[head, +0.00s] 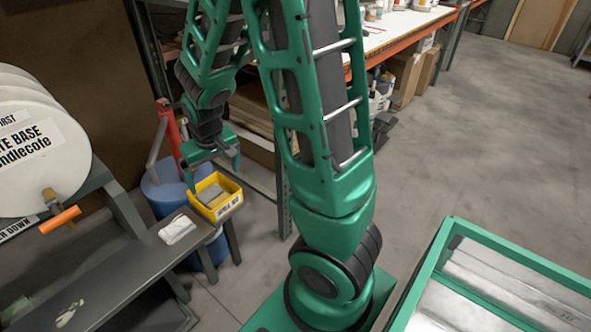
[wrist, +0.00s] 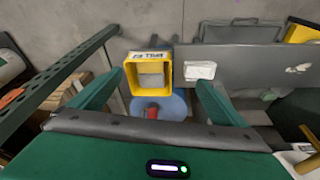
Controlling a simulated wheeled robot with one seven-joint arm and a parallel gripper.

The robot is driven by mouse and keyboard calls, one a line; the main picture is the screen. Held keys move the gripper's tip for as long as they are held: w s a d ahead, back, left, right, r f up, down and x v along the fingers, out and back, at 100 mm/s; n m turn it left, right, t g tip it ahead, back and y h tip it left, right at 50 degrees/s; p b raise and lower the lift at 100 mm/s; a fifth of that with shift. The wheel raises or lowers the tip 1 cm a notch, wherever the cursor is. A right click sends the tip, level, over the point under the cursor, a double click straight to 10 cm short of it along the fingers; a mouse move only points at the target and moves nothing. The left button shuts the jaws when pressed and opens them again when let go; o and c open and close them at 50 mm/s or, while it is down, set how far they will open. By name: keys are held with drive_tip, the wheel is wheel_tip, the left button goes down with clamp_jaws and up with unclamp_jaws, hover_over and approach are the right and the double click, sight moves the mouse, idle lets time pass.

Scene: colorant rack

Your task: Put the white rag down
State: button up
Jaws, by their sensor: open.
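The white rag (head: 177,229) lies folded on the grey bench, to the left of the yellow bin in the head view. In the wrist view the white rag (wrist: 200,70) lies just right of the bin, apart from my gripper. My gripper (head: 212,172) is open and empty, above and behind the yellow bin. In the wrist view my gripper's two fingers (wrist: 158,88) are spread wide with nothing between them touching either one.
The yellow bin (head: 216,197), holding something grey, sits at the right end of the grey bench (head: 120,262). A blue drum (head: 165,187) with a red fitting stands behind. A large white container (head: 40,140) with an orange-handled tap is at left. Green shelving (head: 283,180) stands close right.

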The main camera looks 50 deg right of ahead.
drive_tip(key=s+d+r+m+g, duration=0.1)
drive_tip(key=s+r, duration=0.3)
drive_tip(key=s, duration=0.4)
drive_tip(key=s+d+r+m+g, duration=0.1)
drive_tip(key=s+r, duration=0.3)
drive_tip(key=s, duration=0.5)
drive_tip(key=s+d+r+m+y, duration=0.1)
drive_tip(key=s+d+r+m, duration=0.1)
drive_tip(key=s, duration=0.7)
wheel_tip(320, 180, up, 2)
drive_tip(key=shift+d+r+g, duration=0.15)
drive_tip(key=shift+d+g, duration=0.25)
drive_tip(key=shift+d, duration=0.4)
drive_tip(key=shift+w+f, duration=0.25)
drive_tip(key=shift+w, duration=0.35)
drive_tip(key=shift+o, duration=0.5)
